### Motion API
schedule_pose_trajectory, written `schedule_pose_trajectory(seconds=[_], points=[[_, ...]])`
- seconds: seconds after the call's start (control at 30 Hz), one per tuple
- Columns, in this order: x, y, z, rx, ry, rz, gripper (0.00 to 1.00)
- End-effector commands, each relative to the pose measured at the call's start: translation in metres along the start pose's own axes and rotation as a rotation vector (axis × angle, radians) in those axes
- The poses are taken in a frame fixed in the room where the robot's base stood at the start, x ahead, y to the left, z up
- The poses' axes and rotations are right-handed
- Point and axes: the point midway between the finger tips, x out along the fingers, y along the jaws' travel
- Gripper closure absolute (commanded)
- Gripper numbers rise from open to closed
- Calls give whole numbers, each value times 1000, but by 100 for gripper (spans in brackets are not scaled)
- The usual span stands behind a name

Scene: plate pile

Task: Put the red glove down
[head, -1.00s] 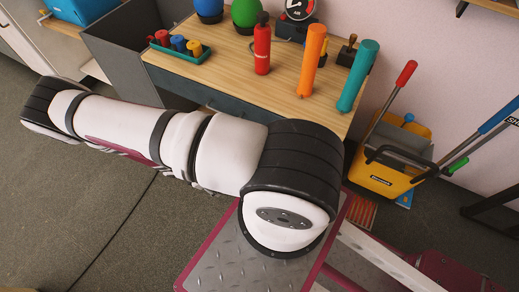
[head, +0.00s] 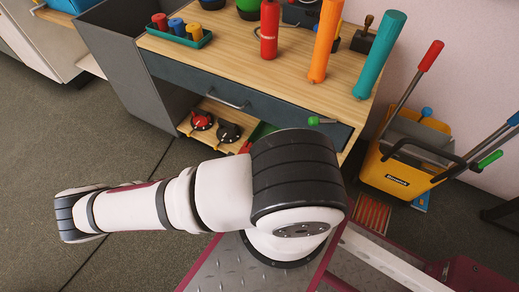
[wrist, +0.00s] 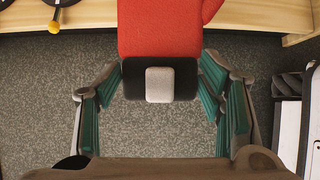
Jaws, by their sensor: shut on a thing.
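The red glove (wrist: 160,32) is at the top middle of the wrist view, with a black cuff bearing a grey square patch. My gripper (wrist: 162,82) is shut on its cuff, with a teal-padded finger at each side. The glove's red part points away from me and overlaps the edge of a wooden shelf (wrist: 262,16); I cannot tell whether it touches the shelf. The cuff is over the grey floor. The glove's far end is cut off by the frame. In the head view I cannot make out my gripper or the glove for sure.
The workbench (head: 225,48) holds red, orange and teal cylinders. Below its drawer (head: 200,85), a low shelf carries a red-topped round item (head: 201,121) and a black one (head: 229,131). A yellow bucket (head: 395,175) stands right. Floor at left is open.

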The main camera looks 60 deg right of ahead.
Motion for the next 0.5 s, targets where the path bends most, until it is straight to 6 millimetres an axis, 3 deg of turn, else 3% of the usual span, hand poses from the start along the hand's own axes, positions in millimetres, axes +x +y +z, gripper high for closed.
schedule_pose_trajectory(seconds=[0.13, 0.5], points=[[13, 0, 8, 1, -70, 1, 73], [43, -1, 49, 5, -63, -2, 73]])
